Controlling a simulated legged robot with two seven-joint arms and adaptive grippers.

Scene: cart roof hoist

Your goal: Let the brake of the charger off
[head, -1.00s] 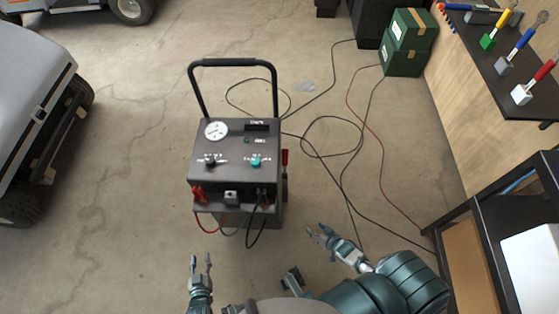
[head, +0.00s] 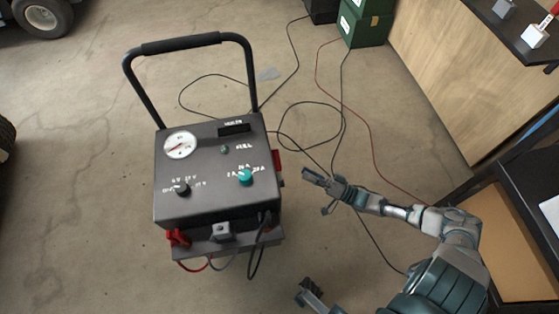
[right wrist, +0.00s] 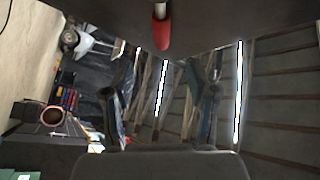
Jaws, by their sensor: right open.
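The charger (head: 205,205), a dark grey box with a dial, two knobs and a black push handle, stands left of centre in the head view. A red part (head: 277,161) sticks out at its right side; I cannot tell its full shape there. In the right wrist view a red grip on a pale rod (right wrist: 160,32) shows at the top centre, in front of a dark surface. My right gripper (head: 316,191) is open and empty, a little right of and below the red part, apart from it. Its fingers also show in the right wrist view (right wrist: 162,95).
Black and red cables (head: 372,135) lie on the floor right of the charger. Green boxes (head: 365,24) stand at the back. A wood-panelled bench (head: 440,70) and a dark shelf frame (head: 500,165) bound the right. Floor left of the charger is clear.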

